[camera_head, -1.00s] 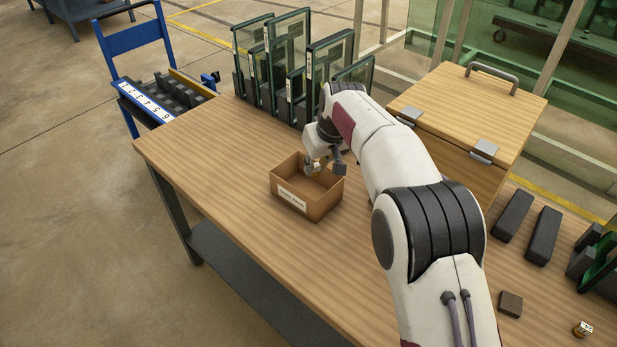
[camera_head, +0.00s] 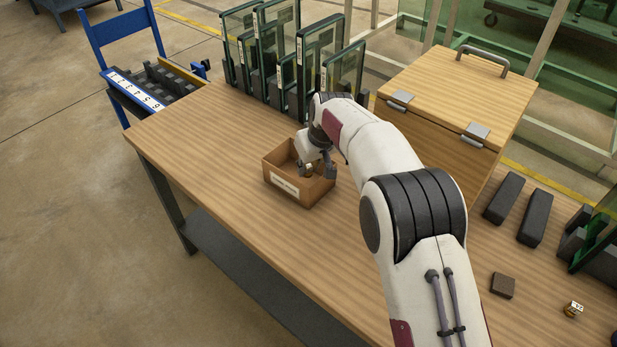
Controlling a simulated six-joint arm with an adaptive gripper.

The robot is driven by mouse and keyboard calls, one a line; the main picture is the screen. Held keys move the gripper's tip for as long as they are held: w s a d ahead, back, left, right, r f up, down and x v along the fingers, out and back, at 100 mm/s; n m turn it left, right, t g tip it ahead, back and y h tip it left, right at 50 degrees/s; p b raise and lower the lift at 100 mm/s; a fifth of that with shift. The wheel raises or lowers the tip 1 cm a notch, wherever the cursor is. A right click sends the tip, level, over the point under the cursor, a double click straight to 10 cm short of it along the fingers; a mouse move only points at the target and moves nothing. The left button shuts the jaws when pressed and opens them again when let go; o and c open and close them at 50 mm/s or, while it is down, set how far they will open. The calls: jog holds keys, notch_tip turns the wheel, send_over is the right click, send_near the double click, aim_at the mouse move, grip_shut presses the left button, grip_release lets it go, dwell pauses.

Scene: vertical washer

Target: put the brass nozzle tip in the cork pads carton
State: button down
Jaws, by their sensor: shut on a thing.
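The cork pads carton (camera_head: 317,194) is an open brown box with a white label on its front wall, standing on the wooden table. My gripper (camera_head: 315,171) points down over the carton's opening, with its fingertips at about rim height or a little inside. It is shut on a small brass piece (camera_head: 309,169), apparently the brass nozzle tip, mostly hidden by the fingers. The carton's floor is partly hidden by the gripper and walls.
Glass panes (camera_head: 295,60) stand in a rack behind the carton. A lidded wooden box (camera_head: 455,95) is right of my arm. Dark bars (camera_head: 521,210), a dark block (camera_head: 503,285) and a small labelled brass piece (camera_head: 573,309) lie at right. The table left of the carton is clear.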

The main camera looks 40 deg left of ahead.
aim_at(310, 175)
jog(key=shift+f, duration=2.25)
jog(key=shift+f, duration=0.15)
jog(key=c, duration=1.8)
grip_release()
jog(key=shift+c, duration=0.2)
jog(key=v, duration=1.2)
jog(key=shift+r, duration=0.2)
